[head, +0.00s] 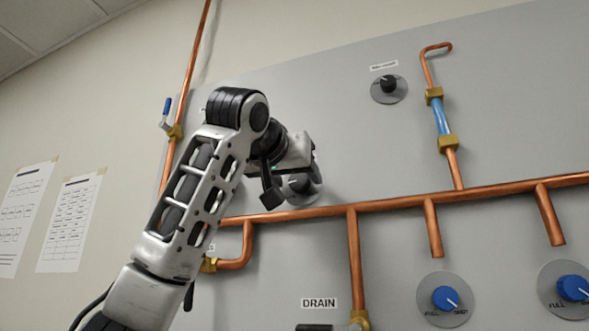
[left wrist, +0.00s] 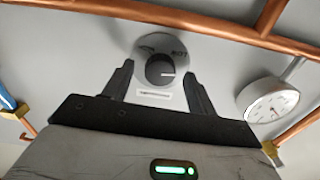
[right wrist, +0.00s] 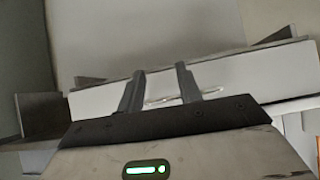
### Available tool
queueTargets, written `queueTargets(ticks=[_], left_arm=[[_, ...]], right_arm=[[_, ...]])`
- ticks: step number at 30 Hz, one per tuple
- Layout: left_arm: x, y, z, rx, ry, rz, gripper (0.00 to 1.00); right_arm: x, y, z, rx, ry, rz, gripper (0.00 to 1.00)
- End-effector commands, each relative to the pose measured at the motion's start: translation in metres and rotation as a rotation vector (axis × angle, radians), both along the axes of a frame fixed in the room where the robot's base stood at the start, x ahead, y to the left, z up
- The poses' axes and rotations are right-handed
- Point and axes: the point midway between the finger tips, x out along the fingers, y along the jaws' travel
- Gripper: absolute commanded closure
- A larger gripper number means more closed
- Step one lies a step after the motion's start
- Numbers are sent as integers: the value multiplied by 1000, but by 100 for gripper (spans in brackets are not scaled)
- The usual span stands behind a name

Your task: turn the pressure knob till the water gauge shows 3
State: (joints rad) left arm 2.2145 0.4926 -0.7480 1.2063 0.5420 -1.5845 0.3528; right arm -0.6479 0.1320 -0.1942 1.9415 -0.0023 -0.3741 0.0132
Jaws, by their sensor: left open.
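A black knob (left wrist: 160,69) with a white pointer line sits on a round grey plate on the panel. A small label below it is too blurred to read. My left gripper (left wrist: 158,80) is open, its fingers on either side of the knob; I cannot tell whether they touch it. In the head view my left gripper (head: 285,180) is at the panel, hiding most of that knob and its plate. A round white gauge (left wrist: 272,103) is right of the knob in the left wrist view; its reading is illegible. My right gripper (right wrist: 163,85) shows fingers apart in the right wrist view.
Another black knob (head: 388,84) is higher on the panel. A copper pipe (head: 390,204) runs across, below my left gripper. Blue knobs (head: 445,298) (head: 573,288) and a DRAIN label (head: 319,303) are lower. A white box-like surface (right wrist: 225,75) lies beyond my right gripper.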

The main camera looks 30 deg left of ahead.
Motion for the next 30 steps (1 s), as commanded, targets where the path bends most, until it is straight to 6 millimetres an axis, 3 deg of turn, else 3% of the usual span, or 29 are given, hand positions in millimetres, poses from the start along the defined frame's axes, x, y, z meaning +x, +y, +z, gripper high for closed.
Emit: queueTargets(ticks=[11, 15, 16, 30], left_arm=[[5, 1, 0, 0, 0, 0, 45], [5, 1, 0, 0, 0, 0, 84], [5, 1, 0, 0, 0, 0, 87], [5, 1, 0, 91, 22, 0, 87]], right_arm=[[0, 0, 1, 1, -3, 0, 65], [0, 1, 1, 1, 0, 1, 65], [0, 1, 1, 1, 0, 2, 65], [-1, 2, 0, 2, 4, 4, 65]])
